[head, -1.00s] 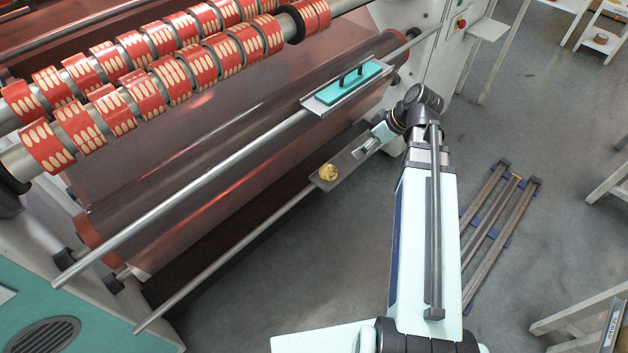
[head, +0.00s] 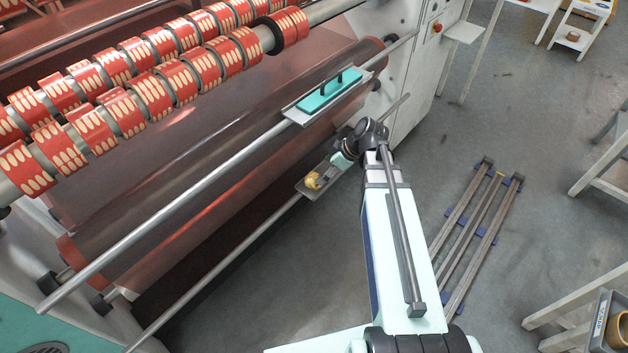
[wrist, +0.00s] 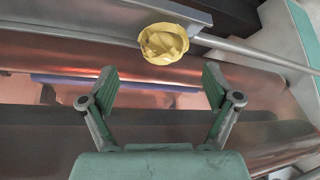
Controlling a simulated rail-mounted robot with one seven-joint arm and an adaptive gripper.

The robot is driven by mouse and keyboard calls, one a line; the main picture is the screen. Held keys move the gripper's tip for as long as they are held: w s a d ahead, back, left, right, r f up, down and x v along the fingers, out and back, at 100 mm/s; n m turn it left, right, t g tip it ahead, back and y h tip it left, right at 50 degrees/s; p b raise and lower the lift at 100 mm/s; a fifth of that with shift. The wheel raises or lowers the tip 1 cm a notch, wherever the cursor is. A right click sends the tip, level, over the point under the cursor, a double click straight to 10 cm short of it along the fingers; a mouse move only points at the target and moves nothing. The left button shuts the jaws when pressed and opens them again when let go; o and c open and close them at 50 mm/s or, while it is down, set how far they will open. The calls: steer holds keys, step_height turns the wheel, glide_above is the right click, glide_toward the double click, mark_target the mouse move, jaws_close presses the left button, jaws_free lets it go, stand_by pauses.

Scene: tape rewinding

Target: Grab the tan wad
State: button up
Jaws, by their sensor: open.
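The tan wad (head: 313,180) is a small crumpled yellow-tan lump on a narrow grey tray (head: 303,191) fixed to the lower rail of the machine. In the wrist view the wad (wrist: 164,44) shows at the top centre, just beyond the fingertips, with the tray edge (wrist: 190,10) beside it. My gripper (wrist: 159,80) is open and empty, its two green fingers spread apart, with the wad ahead of the gap and not between them. In the head view my gripper (head: 328,172) is small and close beside the wad on its right; its fingers are hard to make out.
Rows of red printed rolls (head: 160,60) sit on shafts at upper left. A floor rack (head: 475,230) and white tables stand at the right.

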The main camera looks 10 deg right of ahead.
mark_target(317, 177)
steer(key=shift+s+x, duration=0.2)
steer(key=shift+x, duration=2.7)
steer(key=c, duration=1)
